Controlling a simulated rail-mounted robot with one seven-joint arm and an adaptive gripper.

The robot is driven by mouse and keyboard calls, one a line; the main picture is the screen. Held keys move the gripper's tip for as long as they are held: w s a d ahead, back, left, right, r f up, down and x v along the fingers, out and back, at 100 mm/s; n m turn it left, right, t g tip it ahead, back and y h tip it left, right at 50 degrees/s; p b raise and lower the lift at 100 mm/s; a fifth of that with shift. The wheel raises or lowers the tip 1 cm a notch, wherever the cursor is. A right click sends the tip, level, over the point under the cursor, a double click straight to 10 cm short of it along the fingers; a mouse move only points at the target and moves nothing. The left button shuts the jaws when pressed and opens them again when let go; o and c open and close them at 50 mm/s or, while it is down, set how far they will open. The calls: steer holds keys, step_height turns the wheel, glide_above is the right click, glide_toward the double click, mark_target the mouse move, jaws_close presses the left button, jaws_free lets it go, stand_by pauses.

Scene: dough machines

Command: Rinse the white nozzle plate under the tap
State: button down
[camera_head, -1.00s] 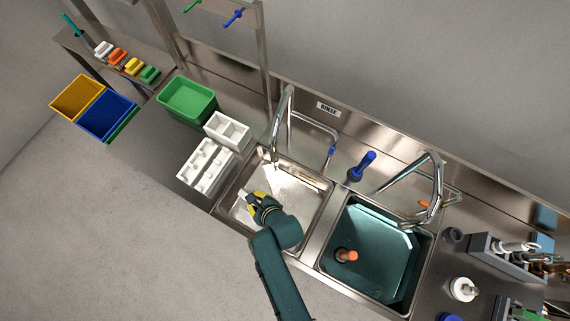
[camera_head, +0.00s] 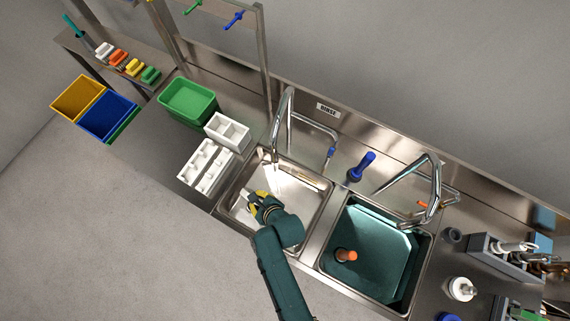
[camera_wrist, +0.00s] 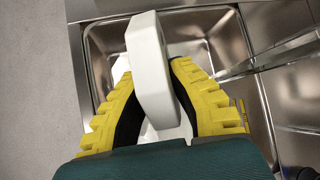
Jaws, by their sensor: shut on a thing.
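My gripper (camera_head: 257,204) is over the left sink basin (camera_head: 309,219), near its front left part. In the wrist view its yellow fingers (camera_wrist: 160,95) are shut on the white nozzle plate (camera_wrist: 151,68), which stands between them and reaches beyond the tips. In the head view only a small white bit of the plate (camera_head: 246,204) shows; my gripper hides the rest. The left tap (camera_head: 289,105) arches over the basin, its spout end to the right of and behind my gripper. A pale streak below the spout looks like running water; the plate is apart from it.
The right basin (camera_head: 418,275) holds a teal insert and an orange-topped item (camera_head: 346,255). White divided boxes (camera_head: 206,166) and a green tub (camera_head: 187,101) stand left of the sink. A blue-handled tool (camera_head: 361,165) stands behind, between the taps.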

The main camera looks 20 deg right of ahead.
steer(key=shift+a, duration=0.35)
steer(key=shift+s+d+r+p, duration=0.1)
steer(key=shift+s+d+p, duration=0.1)
steer(key=shift+s+p, duration=0.4)
steer(key=shift+s+d+r+p, duration=0.1)
steer(key=shift+s+d+p, duration=0.05)
steer(key=shift+s+p, duration=0.45)
steer(key=shift+s+d+f+p, duration=0.1)
steer(key=shift+s+d+p, duration=0.25)
steer(key=shift+s, duration=0.55)
steer(key=shift+s+d+p, duration=0.1)
steer(key=shift+s+p, duration=0.4)
steer(key=shift+s, duration=0.45)
steer(key=shift+s+d+f+p, duration=0.1)
steer(key=shift+s+d+p, duration=0.25)
steer(key=shift+s, duration=0.55)
steer(key=shift+a, duration=0.1)
steer(key=p+v, duration=0.2)
steer(key=v, duration=0.4)
steer(key=shift+s+f, duration=0.2)
steer(key=shift+s, duration=0.3)
